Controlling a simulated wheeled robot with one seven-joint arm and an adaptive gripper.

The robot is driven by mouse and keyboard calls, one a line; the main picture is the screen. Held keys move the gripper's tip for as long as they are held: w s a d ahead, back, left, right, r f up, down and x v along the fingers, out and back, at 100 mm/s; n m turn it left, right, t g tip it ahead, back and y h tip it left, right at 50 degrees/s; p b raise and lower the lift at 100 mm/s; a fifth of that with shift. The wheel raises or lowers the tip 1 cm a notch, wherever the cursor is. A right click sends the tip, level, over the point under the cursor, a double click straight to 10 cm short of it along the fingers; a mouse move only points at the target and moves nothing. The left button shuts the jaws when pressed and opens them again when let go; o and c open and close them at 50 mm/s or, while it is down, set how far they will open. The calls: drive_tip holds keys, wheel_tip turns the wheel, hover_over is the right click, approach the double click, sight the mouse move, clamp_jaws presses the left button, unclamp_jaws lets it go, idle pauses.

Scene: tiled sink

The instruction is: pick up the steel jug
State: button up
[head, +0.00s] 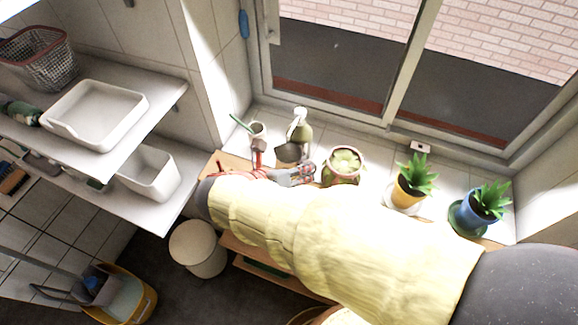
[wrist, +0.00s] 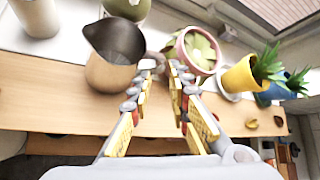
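The steel jug (wrist: 112,68) stands upright on the wooden surface in the wrist view, its dark opening facing up. Its handle (wrist: 155,60) points right, toward my fingertips. In the head view the jug (head: 288,153) shows only in part, behind my gripper (head: 303,175). In the wrist view my gripper (wrist: 162,68) is open, with a narrow gap between its fingers. The fingertips are at the handle, and the left one overlaps the jug's right side. I cannot tell whether they touch it.
A pink-rimmed pot with a succulent (wrist: 197,50) stands close right of the fingers. Yellow (wrist: 240,76) and blue (wrist: 275,92) plant pots are farther right. A spray bottle (head: 302,130) and a pale cup (head: 257,134) stand near the jug. The wood in front is mostly clear.

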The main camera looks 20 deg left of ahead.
drive_tip(key=x, duration=0.2)
drive_tip(key=b+x, duration=0.1)
drive_tip(key=x, duration=0.2)
drive_tip(key=shift+w+r, duration=0.2)
drive_tip(key=shift+r, duration=0.05)
drive_tip(key=c, duration=0.4)
drive_tip(key=shift+a, duration=0.1)
clamp_jaws()
